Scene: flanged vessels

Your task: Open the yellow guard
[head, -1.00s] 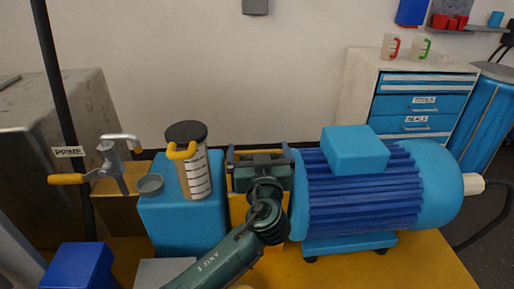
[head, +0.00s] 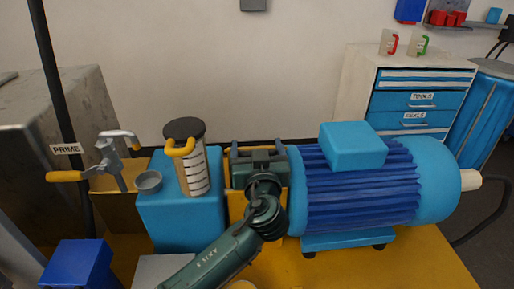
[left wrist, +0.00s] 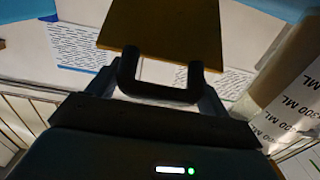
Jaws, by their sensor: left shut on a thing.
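The yellow guard (head: 237,205) stands between the blue pump block and the blue motor in the head view, mostly covered by my left arm. In the left wrist view its yellow panel (left wrist: 165,28) shows at the top, with a dark U-shaped handle (left wrist: 160,91) at its near edge. My left gripper (head: 259,150) is over the guard, with a finger on either side. It also shows in the left wrist view (left wrist: 158,85), shut on the handle. My right gripper is not in view.
A blue motor (head: 360,185) stands close on the right. On the left, a blue block (head: 180,220) carries a graduated cylinder (head: 194,172) and a small grey cup (head: 149,181). A lever with a yellow grip (head: 66,176) is farther left.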

